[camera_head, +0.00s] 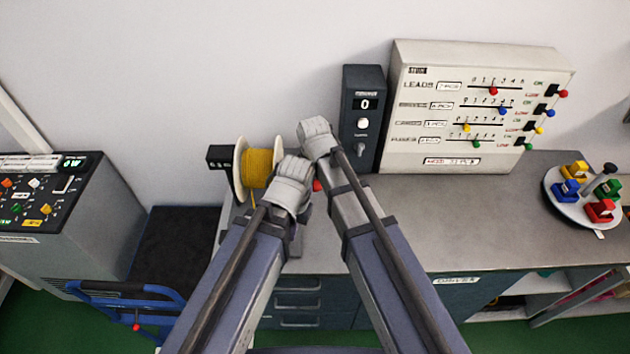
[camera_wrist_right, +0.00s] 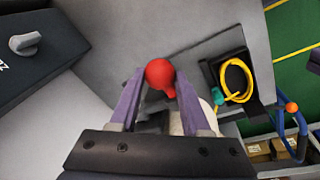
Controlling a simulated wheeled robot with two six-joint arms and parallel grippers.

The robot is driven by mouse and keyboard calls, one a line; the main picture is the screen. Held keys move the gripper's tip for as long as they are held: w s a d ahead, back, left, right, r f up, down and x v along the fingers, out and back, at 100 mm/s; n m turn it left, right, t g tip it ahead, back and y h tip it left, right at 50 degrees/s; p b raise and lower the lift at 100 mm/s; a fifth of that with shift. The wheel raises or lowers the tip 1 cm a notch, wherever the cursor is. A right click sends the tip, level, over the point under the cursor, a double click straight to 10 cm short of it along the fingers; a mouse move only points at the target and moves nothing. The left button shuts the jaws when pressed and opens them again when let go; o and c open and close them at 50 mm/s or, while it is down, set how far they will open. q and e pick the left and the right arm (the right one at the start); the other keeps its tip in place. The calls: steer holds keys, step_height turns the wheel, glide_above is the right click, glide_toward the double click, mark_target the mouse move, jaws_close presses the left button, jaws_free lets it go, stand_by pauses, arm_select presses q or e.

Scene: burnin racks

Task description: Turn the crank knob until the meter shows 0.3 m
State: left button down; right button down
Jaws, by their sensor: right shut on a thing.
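The red crank knob (camera_wrist_right: 160,75) sits between the fingertips of my right gripper (camera_wrist_right: 159,80) in the right wrist view, and the gripper is shut on it. In the head view a small part of the knob (camera_head: 317,186) shows between my two arms. The spool (camera_head: 260,165) with yellow cable stands upright at the left end of the bench. A small black meter box (camera_head: 221,157) is left of the spool; its reading is too small to make out. My left gripper (camera_head: 291,186) is by the spool's right side; its fingers are hidden by its wrist.
A dark unit (camera_head: 363,115) showing 0 and a pale slider panel (camera_head: 480,110) stand at the back. A round tray (camera_head: 558,203) with coloured blocks is at the right. The bench between is clear. A console (camera_head: 45,215) and blue cart (camera_head: 130,295) are at the left.

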mark_target(314, 188)
steer(key=c, duration=0.8)
jaws_free()
steer(key=shift+w+a+f, duration=0.1)
steer(key=shift+a, duration=0.05)
steer(key=shift+o, duration=1.4)
steer(key=shift+a, duration=0.1)
steer(key=shift+o, duration=1.2)
steer(key=r+p, duration=0.2)
steer(key=s+r+p, duration=0.1)
steer(key=r+p, duration=0.4)
steer(key=p, duration=0.1)
steer(key=shift+s+r, duration=0.25)
steer(key=shift+r, duration=0.15)
